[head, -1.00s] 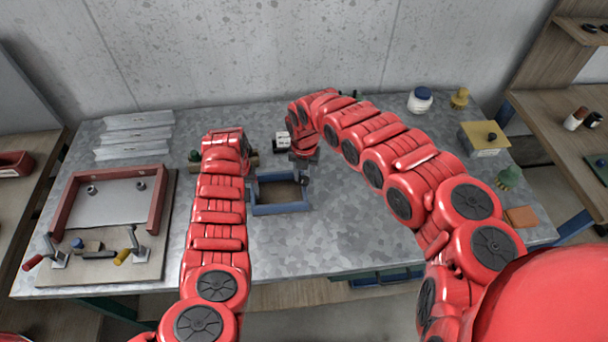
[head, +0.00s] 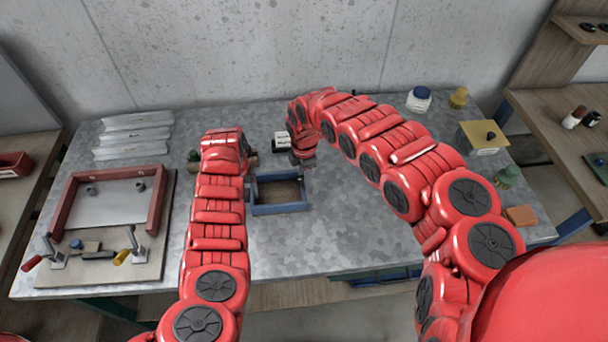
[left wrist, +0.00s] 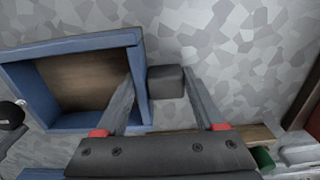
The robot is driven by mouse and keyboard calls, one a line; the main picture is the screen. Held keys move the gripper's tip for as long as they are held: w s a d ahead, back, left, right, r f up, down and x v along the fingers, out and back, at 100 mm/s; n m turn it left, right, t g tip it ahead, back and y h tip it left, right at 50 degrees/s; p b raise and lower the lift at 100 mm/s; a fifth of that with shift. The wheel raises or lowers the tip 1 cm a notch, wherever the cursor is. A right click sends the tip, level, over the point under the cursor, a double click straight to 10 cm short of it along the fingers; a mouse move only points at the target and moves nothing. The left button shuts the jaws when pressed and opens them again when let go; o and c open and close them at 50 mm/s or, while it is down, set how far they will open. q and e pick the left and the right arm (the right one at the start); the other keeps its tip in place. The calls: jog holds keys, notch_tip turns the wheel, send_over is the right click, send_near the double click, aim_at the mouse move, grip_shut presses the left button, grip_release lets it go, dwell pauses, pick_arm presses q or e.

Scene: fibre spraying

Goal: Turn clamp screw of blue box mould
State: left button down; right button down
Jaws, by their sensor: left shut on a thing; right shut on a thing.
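The blue box mould (head: 280,209) lies on the metal table in the middle of the head view, with a brown floor inside. In the left wrist view the mould (left wrist: 85,43) is at the left, with a dark grey block (left wrist: 165,82) against its outer wall. My left gripper (left wrist: 165,92) is shut on the mould, with one finger inside its wall and one beyond the block. My right gripper (head: 304,161) is shut at the mould's far right corner. The clamp screw in its jaws is too small and covered to make out.
A red mould frame (head: 66,208) on a board with clamps stands at the left. Grey strips (head: 133,136) lie behind it. A white device (head: 282,142) stands close behind the blue mould. A blue-lidded jar (head: 418,100) and a yellow box (head: 484,137) stand at the right. The table front is clear.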

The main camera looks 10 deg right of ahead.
jog(key=m, duration=0.4)
jog(key=shift+m, duration=0.3)
pick_arm(q)
jog(key=shift+d, duration=0.1)
pick_arm(e)
jog(key=m, duration=0.5)
jog(key=shift+s+a, duration=0.1)
jog(key=shift+s, duration=0.05)
jog(key=m, duration=0.4)
jog(key=shift+m, duration=2.4)
jog(key=shift+c, duration=2.3)
grip_release()
